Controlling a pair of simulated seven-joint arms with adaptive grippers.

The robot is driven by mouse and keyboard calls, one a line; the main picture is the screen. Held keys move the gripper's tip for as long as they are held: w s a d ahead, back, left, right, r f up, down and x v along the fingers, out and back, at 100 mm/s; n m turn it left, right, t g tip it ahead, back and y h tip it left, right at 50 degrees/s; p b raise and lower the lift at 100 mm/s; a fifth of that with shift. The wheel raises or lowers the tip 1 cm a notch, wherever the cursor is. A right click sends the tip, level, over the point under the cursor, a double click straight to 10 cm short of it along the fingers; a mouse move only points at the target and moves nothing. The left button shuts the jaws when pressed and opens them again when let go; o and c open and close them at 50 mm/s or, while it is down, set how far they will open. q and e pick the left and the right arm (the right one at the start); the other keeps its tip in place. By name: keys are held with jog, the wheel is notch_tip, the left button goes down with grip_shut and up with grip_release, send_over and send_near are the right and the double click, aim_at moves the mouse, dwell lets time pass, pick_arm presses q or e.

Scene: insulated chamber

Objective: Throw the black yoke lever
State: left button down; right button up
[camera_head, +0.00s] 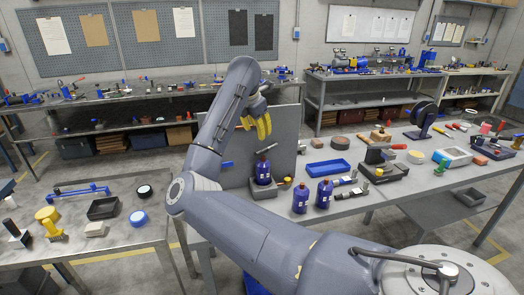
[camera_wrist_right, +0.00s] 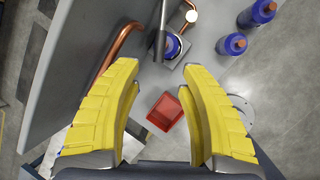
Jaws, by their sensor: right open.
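A thin dark bar, which looks like the black yoke lever (camera_head: 267,149), stands above a blue bottle-shaped body (camera_head: 263,173) on a grey block in front of an upright grey panel. In the right wrist view the dark lever (camera_wrist_right: 161,32) shows at the top middle, beside the round blue top (camera_wrist_right: 172,45). My right gripper (camera_head: 257,128) is above the lever, in front of the panel. Its yellow fingers (camera_wrist_right: 160,105) are spread with nothing between them, and the lever lies beyond their tips. My left gripper is not in view.
The grey panel (camera_head: 232,137) stands close behind the lever. A copper pipe (camera_wrist_right: 122,42) curves beside it. Two blue bottles (camera_head: 300,198) (camera_head: 325,192) stand to the right, near a blue tray (camera_head: 328,168). A red tray (camera_wrist_right: 166,111) shows below, between my fingers.

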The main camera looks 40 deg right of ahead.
aim_at(262, 150)
jog(key=x, duration=1.2)
jog(key=shift+f, duration=0.15)
jog(key=shift+c, duration=0.4)
grip_shut()
